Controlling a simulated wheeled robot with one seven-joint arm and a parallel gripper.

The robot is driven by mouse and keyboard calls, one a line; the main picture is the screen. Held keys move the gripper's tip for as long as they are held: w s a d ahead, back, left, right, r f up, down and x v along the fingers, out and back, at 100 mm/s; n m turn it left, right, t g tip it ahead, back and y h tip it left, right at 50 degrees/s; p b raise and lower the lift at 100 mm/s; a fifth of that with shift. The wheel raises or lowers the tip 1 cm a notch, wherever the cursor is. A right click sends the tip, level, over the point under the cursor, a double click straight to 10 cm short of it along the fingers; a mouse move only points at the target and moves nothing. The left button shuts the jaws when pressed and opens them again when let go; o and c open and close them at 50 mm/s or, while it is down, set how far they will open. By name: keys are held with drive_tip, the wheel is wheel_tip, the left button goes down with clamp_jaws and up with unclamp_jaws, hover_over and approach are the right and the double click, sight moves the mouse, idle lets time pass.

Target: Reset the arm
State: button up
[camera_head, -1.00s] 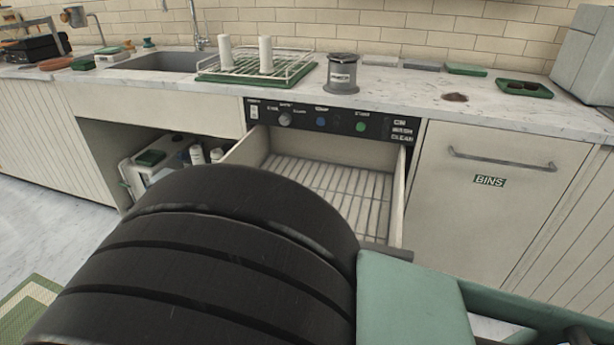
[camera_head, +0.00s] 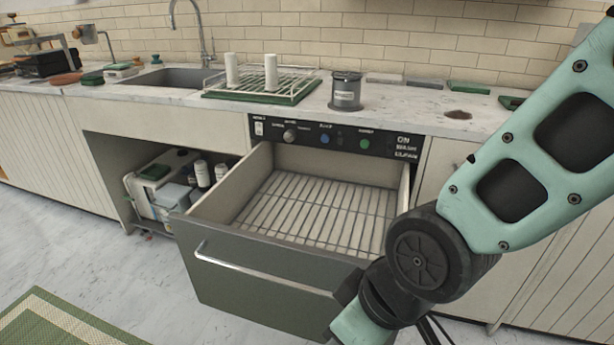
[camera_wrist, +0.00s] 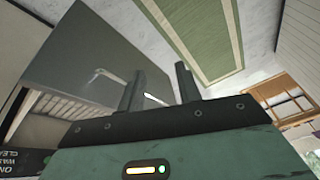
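My arm, a mint-green link with a black joint, crosses the right side of the head view and bends downward in front of the open drawer's right edge. In the wrist view my gripper (camera_wrist: 159,78) has two dark fingers spread apart with nothing between them. In the head view the gripper itself cannot be made out; the lower arm runs off the bottom edge. The dishwasher drawer (camera_head: 250,275) is pulled out, with an empty wire rack (camera_head: 320,212) inside. Its grey front also shows in the wrist view (camera_wrist: 95,58), beyond the fingers.
The counter (camera_head: 440,118) carries a drying rack (camera_head: 262,88) with two white cups, a dark labelled canister (camera_head: 346,92) and several flat items. An open cabinet bay (camera_head: 165,190) at left holds bottles and a caddy. A green rug (camera_head: 60,325) lies on otherwise clear floor at left.

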drive_tip(key=s+d+r+m+g+h, duration=0.1)
drive_tip(key=s+d+r+m+h, duration=0.15)
drive_tip(key=d+r, duration=0.5)
wheel_tip(320, 180, up, 12)
drive_tip(key=d+p, duration=0.1)
drive_tip(key=p, duration=1.2)
drive_tip(key=shift+s+d+f+n+g, duration=0.15)
drive_tip(key=shift+d+f+n+g, duration=0.1)
drive_tip(key=shift+d+n+g, duration=0.1)
